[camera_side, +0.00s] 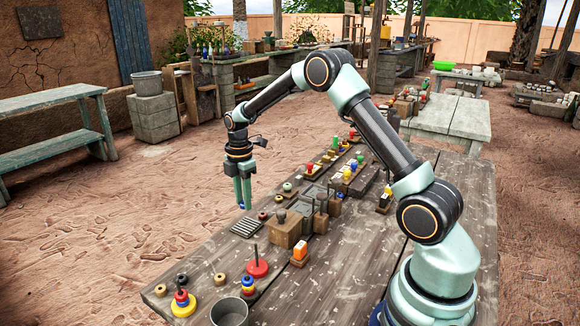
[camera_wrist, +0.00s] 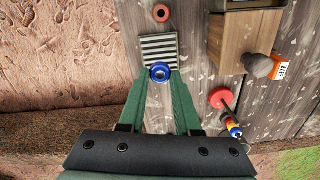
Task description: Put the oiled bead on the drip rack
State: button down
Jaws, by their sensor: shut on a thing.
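My gripper (camera_side: 242,201) is shut on a small blue ring-shaped bead (camera_wrist: 160,72), held between the tips of its two green fingers. The bead shows as a bit of blue (camera_side: 241,206) under the fingertips in the side view. The ridged grey rack (camera_side: 247,227) lies on the wooden table just below the gripper in that picture. In the wrist view the striped rack (camera_wrist: 160,48) lies beyond the fingertips, and the bead overlaps its near edge. The bead appears to be in the air; its exact height above the rack is hard to tell.
A wooden block with a grey knob (camera_side: 286,228) stands right of the rack. A red disc with a post (camera_side: 257,268), an orange block (camera_side: 300,251) and a metal pot (camera_side: 229,312) stand nearer. A reddish ring (camera_wrist: 161,13) lies past the rack.

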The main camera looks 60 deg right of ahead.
aim_at(246, 226)
jog(key=shift+f, duration=2.9)
jog(key=shift+f, duration=0.1)
jog(key=c, duration=0.6)
grip_release()
